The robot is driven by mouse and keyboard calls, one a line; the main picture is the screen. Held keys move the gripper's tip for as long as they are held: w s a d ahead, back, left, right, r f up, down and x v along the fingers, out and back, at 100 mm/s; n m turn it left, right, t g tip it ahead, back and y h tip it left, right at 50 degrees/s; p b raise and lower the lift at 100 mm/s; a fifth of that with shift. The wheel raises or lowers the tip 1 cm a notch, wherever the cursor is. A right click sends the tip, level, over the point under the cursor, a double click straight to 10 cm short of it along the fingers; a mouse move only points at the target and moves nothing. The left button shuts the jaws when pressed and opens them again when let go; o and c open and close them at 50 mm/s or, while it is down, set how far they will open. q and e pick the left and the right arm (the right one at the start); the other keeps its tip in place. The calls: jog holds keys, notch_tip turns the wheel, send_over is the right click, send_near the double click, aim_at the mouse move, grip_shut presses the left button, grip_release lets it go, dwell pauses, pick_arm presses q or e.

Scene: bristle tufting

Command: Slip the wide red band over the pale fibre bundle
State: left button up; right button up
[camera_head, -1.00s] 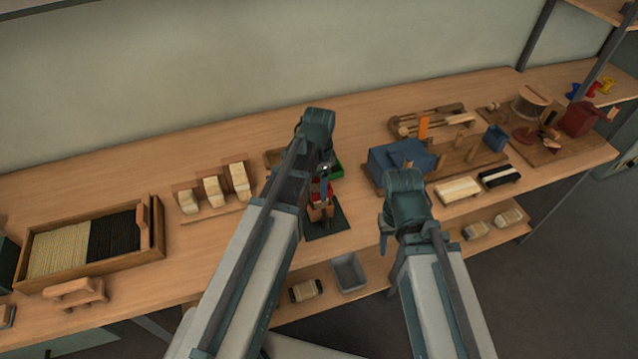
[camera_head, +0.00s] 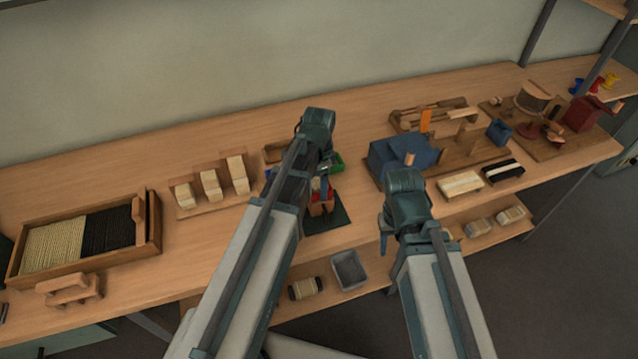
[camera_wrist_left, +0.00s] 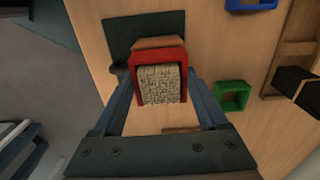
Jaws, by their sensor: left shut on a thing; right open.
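The wide red band (camera_wrist_left: 181,52) is between the two fingers of my left gripper (camera_wrist_left: 160,82) in the left wrist view. The gripper is shut on it. The speckled end of the pale fibre bundle (camera_wrist_left: 160,85) shows inside the band, with red along its far edge and both sides. The near side of the band is not visible, and I cannot tell how far down the bundle it sits. In the head view the red band (camera_head: 319,197) shows below my left gripper (camera_head: 324,190). My right gripper (camera_head: 388,240) is open and apart from them, over the bench's front edge.
A dark green mat (camera_wrist_left: 125,30) lies under the bundle's wooden holder (camera_wrist_left: 158,43). A green band (camera_wrist_left: 219,87) and a blue band (camera_wrist_left: 235,6) lie nearby. A blue block (camera_head: 385,160) stands to the right; a fibre tray (camera_head: 150,245) lies at left.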

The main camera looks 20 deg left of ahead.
pick_arm(q)
jog(key=shift+f, duration=0.3)
jog(key=o, duration=1.2)
jog(key=shift+r, duration=0.15)
notch_tip(320, 180, up, 11)
jog(key=p, duration=1)
jog(key=shift+p, duration=0.4)
